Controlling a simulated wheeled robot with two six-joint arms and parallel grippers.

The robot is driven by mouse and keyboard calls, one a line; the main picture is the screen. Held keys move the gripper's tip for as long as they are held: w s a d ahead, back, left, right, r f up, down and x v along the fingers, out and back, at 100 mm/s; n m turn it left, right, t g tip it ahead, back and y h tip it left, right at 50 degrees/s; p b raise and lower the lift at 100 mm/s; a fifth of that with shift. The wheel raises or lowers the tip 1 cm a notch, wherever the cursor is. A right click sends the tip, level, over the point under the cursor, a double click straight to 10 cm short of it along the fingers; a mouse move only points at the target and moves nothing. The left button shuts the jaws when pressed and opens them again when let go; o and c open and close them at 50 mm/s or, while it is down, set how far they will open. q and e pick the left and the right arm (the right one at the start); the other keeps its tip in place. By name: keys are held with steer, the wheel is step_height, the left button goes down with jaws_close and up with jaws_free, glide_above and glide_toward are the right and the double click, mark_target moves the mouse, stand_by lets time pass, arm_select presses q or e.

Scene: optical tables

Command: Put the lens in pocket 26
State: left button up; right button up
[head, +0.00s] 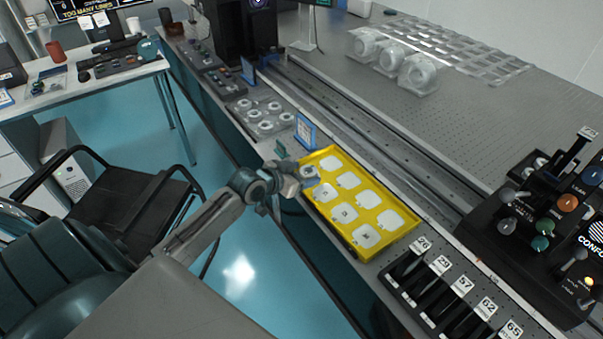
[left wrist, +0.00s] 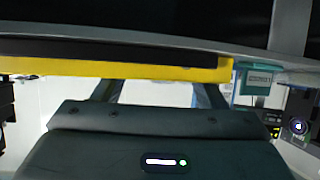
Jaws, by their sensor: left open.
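The yellow tray (head: 351,243) stands on the table edge with several white square pads in it, some with small dark marks. I cannot make out which one is or holds the lens. My left gripper (head: 302,176) is open at the tray's near-left corner, with a pale blue-grey patch by its tips that I cannot identify. In the left wrist view, the tray's yellow edge (left wrist: 130,73) runs across beyond the fingers (left wrist: 155,92). The black pocket rack (head: 436,296) stands right of the tray; the label 26 (head: 423,243) marks its leftmost pocket. My right gripper is out of view.
A blue-framed card (head: 305,132) stands behind the tray. A grey plate with several round parts (head: 263,114) lies to the left. A black control box with knobs (head: 545,215) is at the right. A long rail (head: 370,130) runs behind the tray.

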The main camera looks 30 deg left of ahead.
arm_select(q)
steer(key=shift+r, duration=0.1)
steer(key=shift+s+a, duration=0.1)
steer(key=shift+s, duration=0.1)
steer(key=p+v, duration=0.2)
steer(key=v, duration=0.9)
steer(key=shift+s+r, duration=0.25)
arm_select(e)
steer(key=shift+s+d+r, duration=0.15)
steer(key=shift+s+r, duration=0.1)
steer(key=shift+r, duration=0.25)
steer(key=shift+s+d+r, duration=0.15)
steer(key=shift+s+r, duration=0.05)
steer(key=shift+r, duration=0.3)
arm_select(q)
steer(key=shift+a+f, duration=0.1)
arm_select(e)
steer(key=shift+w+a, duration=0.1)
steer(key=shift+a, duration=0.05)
